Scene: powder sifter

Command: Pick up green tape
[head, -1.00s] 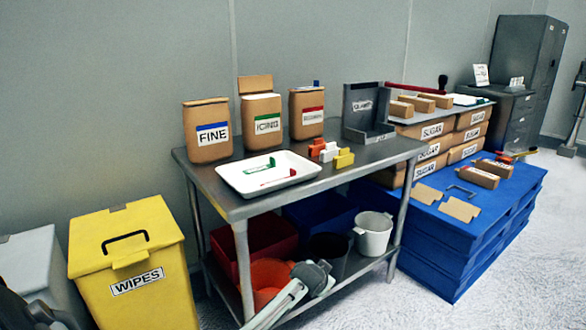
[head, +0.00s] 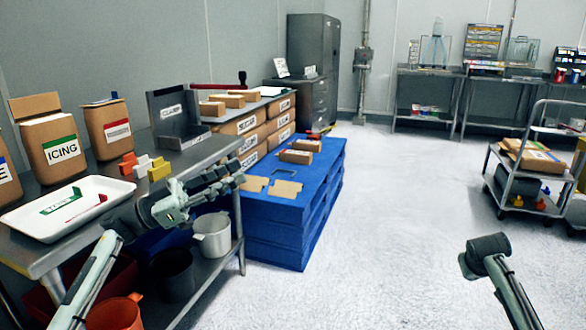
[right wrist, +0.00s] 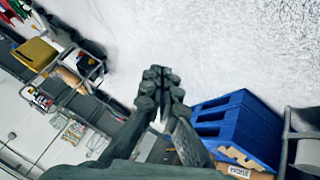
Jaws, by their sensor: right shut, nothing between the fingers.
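A green-and-white strip (head: 59,204) lies in the white tray (head: 28,233) on the steel table, beside a thin red piece (head: 88,209). It is the green item I see that may be the tape; I cannot tell for sure. My left gripper (head: 232,176) is in front of the table's right end, right of the tray and apart from the strip. Its fingers are too dark and overlapped to tell open or shut. My right gripper (right wrist: 163,88) is shut and empty above open floor in the right wrist view.
Red, white and yellow blocks (head: 142,166) and a dark stand (head: 176,120) are on the table (head: 207,152). A blue pallet (head: 285,228) stands to the right. A cart (head: 520,183) is farther right. The floor between is clear.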

